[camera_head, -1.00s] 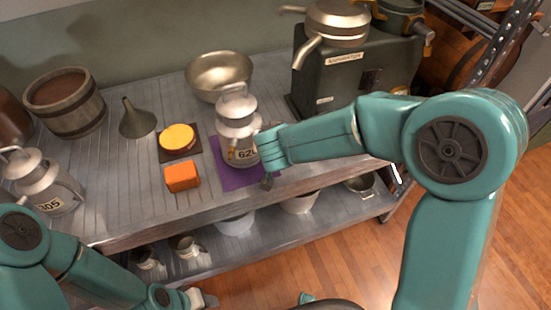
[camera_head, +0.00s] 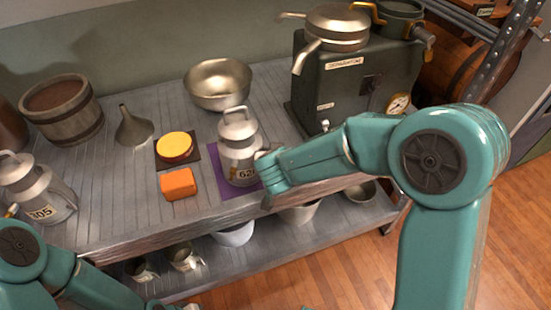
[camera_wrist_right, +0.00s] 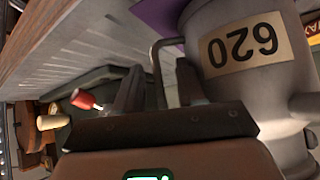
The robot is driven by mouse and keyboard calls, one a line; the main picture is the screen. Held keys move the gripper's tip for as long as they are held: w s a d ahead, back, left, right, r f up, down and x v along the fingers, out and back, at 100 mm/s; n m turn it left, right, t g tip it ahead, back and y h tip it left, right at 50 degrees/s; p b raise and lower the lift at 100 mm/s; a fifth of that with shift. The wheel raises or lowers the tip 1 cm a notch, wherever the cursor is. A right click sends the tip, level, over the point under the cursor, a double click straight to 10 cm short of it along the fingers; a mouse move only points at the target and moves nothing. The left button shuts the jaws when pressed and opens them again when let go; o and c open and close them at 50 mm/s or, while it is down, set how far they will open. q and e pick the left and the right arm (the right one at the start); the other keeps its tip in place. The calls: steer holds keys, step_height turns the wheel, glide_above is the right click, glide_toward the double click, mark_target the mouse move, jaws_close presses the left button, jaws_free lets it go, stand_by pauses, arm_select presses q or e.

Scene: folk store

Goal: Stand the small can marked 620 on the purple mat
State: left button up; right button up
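The small grey metal can marked 620 (camera_head: 238,150) stands upright on the purple mat (camera_head: 213,160) near the front of the shelf. Its label (camera_wrist_right: 240,50) shows upside down in the right wrist view, with a corner of the mat (camera_wrist_right: 158,14) behind it. My right gripper (camera_wrist_right: 160,85) is at the can's side, its two fingers apart on either side of the thin side handle, with gaps visible. In the head view the right gripper (camera_head: 267,178) is at the can's right side. My left gripper is cut off at the bottom edge of the head view.
Left of the mat are an orange block (camera_head: 179,184) and a yellow round piece (camera_head: 175,146) on a dark square. A metal bowl (camera_head: 217,84) stands behind, a funnel (camera_head: 133,127) and the 305 can (camera_head: 36,188) left, a dark separator (camera_head: 345,85) right.

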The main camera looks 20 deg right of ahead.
steer(key=shift+r, duration=0.1)
steer(key=shift+s+a+r, duration=0.1)
steer(key=shift+r, duration=0.3)
steer(key=p+v, duration=0.4)
steer(key=v, duration=0.7)
steer(key=shift+s+p, duration=0.25)
steer(key=shift+p, duration=0.1)
